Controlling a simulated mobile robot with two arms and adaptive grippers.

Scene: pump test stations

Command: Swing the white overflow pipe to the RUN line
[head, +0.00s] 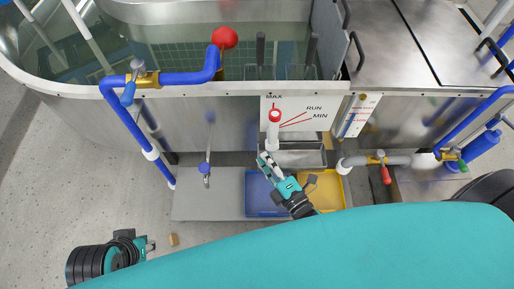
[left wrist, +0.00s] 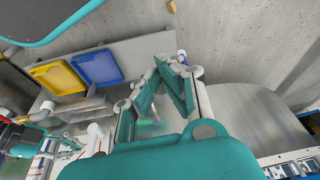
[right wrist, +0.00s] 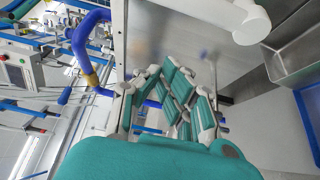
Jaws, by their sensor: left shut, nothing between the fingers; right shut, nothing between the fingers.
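The white overflow pipe (head: 273,133) stands nearly upright on the tank front, its red-ringed top just under the word MAX. The RUN line (head: 293,118) slants up to the right of it on the white scale plate (head: 312,135). In the right wrist view a white pipe (right wrist: 215,12) crosses the top, apart from the fingers. My right gripper (head: 264,160) is shut and empty, just below the pipe's lower end; contact is unclear from above. My left gripper (head: 150,244) is shut and empty, low at the left over the floor, far from the pipe.
A blue tray (head: 262,205) and a yellow tray (head: 331,194) lie under my right gripper. A steel trough (head: 305,156) sits below the scale. A red-handled valve (head: 386,174) stands right, blue pipes (head: 124,124) left. The floor at far left is clear.

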